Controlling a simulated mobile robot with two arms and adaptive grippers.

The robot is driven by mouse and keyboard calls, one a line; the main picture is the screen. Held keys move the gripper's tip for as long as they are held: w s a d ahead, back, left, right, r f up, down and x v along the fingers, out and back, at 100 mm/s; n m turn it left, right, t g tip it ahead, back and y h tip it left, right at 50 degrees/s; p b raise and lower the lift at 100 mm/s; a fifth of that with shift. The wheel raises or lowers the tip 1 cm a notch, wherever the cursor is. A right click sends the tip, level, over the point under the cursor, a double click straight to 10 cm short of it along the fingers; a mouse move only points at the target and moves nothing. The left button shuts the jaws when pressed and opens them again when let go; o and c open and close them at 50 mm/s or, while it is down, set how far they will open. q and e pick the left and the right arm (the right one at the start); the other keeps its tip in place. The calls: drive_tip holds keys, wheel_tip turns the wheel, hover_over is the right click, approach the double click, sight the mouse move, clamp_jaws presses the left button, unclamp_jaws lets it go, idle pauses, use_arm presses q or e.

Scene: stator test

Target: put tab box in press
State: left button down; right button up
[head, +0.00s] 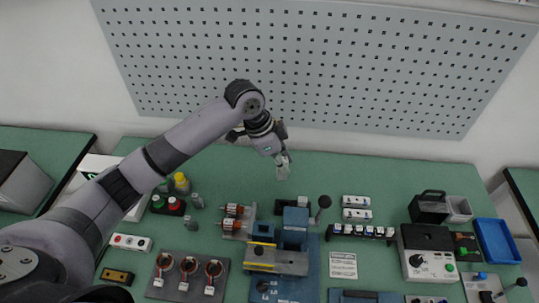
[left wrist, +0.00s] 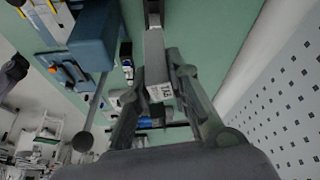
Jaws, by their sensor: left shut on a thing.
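My left gripper (head: 283,163) is above the green bench, behind the press. It is shut on a small grey box (head: 283,173), probably the tab box. In the left wrist view my left gripper (left wrist: 158,75) holds the long grey box (left wrist: 155,52) between its fingers, and a white label with dark print shows on its near end. The blue press (head: 295,228) stands at the middle of the bench, with a lever ending in a dark ball knob (head: 324,201). The press also shows in the left wrist view (left wrist: 95,38). The box is apart from the press. My right gripper is not in view.
Left of the press are red-and-metal rotors (head: 232,210) and a plate with several copper coils (head: 188,272). A rack of small parts (head: 360,232), a grey tester (head: 428,262) and a blue tray (head: 497,241) stand to the right. A pegboard wall (head: 320,75) rises behind. The back bench strip is clear.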

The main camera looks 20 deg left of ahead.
use_arm(q)
wheel_tip(320, 180, down, 15)
drive_tip(key=d+m+b, duration=0.1)
drive_tip(key=m+b, duration=0.1)
drive_tip(key=b, duration=0.5)
drive_tip(key=shift+w+g+b, duration=0.3)
drive_tip(key=shift+w, duration=0.1)
drive_tip(key=shift+d+f, duration=0.1)
drive_tip(key=shift+f, duration=0.15)
drive_tip(key=shift+f, duration=0.4)
idle(0.7)
drive_tip(key=shift+f, duration=0.6)
drive_tip(key=shift+f, duration=0.15)
drive_tip(key=shift+f, duration=0.45)
